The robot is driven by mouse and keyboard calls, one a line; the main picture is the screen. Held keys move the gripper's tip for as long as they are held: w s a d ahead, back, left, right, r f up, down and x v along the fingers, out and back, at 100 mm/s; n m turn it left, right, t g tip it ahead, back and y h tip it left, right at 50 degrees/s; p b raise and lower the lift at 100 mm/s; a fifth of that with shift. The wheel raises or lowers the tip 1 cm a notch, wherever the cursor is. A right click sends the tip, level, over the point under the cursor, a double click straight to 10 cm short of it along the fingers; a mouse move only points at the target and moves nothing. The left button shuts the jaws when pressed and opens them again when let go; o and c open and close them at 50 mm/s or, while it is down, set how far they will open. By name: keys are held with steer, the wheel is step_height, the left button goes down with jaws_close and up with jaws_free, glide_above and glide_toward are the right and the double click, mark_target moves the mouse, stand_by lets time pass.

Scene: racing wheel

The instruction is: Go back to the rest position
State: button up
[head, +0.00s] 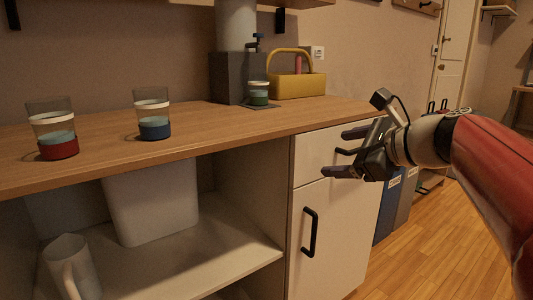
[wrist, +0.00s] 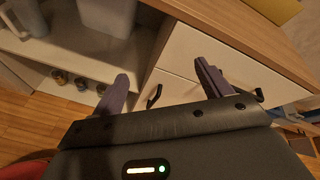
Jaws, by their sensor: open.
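My gripper (head: 342,152) is at the right of the head view, in front of the cabinet (head: 327,222) and below the counter's top edge. Its two fingers are spread apart with nothing between them. In the wrist view my gripper (wrist: 162,84) is also open and empty, and a black door handle (wrist: 154,96) shows beyond the fingers. The gripper appears apart from the cabinet front, though the exact gap is hard to tell.
The wooden counter (head: 200,137) holds glasses with a red base (head: 58,147), a blue base (head: 154,129) and a green base (head: 259,98). A yellow caddy (head: 297,87) stands behind. A white bin (head: 150,205) and a mug (head: 72,268) are below.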

steer(key=s+f+n+g+h+p, duration=0.5)
steer(key=s+f+n+h, duration=0.3)
steer(key=s+f+n, duration=1.1)
steer(key=s+n, duration=0.2)
steer(key=s, duration=0.1)
steer(key=shift+d+n, duration=0.25)
steer(key=shift+n, duration=0.05)
